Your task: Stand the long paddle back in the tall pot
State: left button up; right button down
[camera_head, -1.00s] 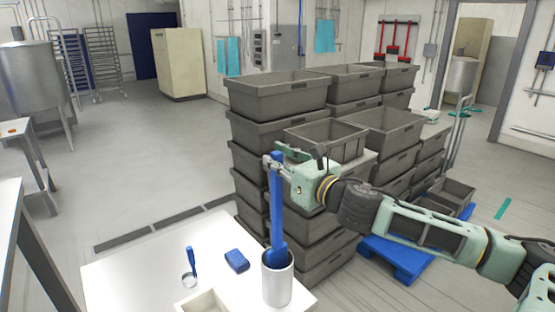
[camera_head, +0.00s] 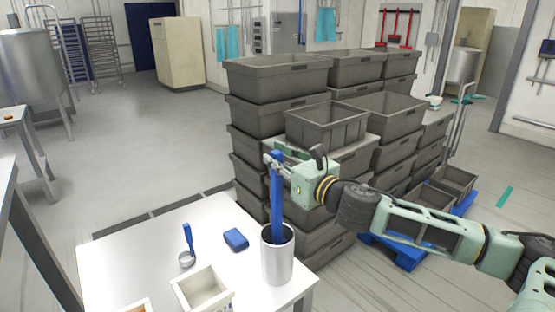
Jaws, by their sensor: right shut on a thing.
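The long blue paddle (camera_head: 277,205) stands nearly upright, its lower end inside the tall light-grey pot (camera_head: 278,263). The pot stands on the white table near its right corner. The paddle's lower end is hidden by the pot's wall, so I cannot tell whether it touches the bottom. My right gripper (camera_head: 275,163) is shut on the paddle near its top, well above the pot's rim. My left gripper is not in view.
On the white table (camera_head: 140,255) are a blue-handled scoop (camera_head: 188,246), a blue block (camera_head: 236,240) and an open pale box (camera_head: 202,288). Stacked grey crates (camera_head: 275,78) stand close behind the pot and my right arm. Open floor lies to the left.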

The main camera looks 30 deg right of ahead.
jog(key=shift+f+b, duration=0.85)
jog(key=shift+f, duration=0.3)
dwell(0.4)
jog(key=c, duration=1.5)
grip_release()
jog(key=shift+c, duration=0.2)
jog(key=shift+s+f, duration=0.1)
jog(key=s, duration=1.1)
jog(key=shift+s+d, duration=0.4)
jog(key=shift+d, duration=0.05)
